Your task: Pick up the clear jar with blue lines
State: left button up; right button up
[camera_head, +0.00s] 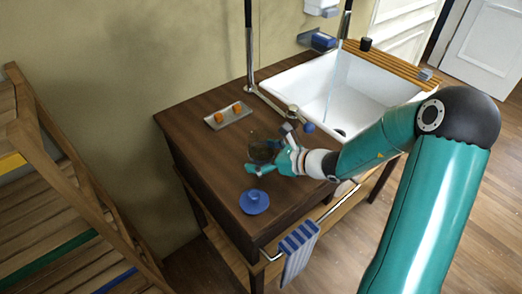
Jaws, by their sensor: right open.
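A small, clear, dark-looking round vessel (260,152) stands on the brown wooden counter, left of the sink; it appears to be the jar, but blue lines on it are too small to make out. My right gripper (271,150) is open and reaches in from the right at the vessel. One finger shows on its far side and one on its near side. I cannot tell whether the fingers touch it. My left gripper is not in view.
A blue saucer-like piece with a knob (254,202) lies near the counter's front edge. A small tray (228,116) with two orange pieces is behind. The white sink (310,72) and tap are at the back right. A striped towel (300,247) hangs in front.

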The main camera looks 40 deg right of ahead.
jog(key=c, duration=1.6)
jog(key=shift+r, duration=0.2)
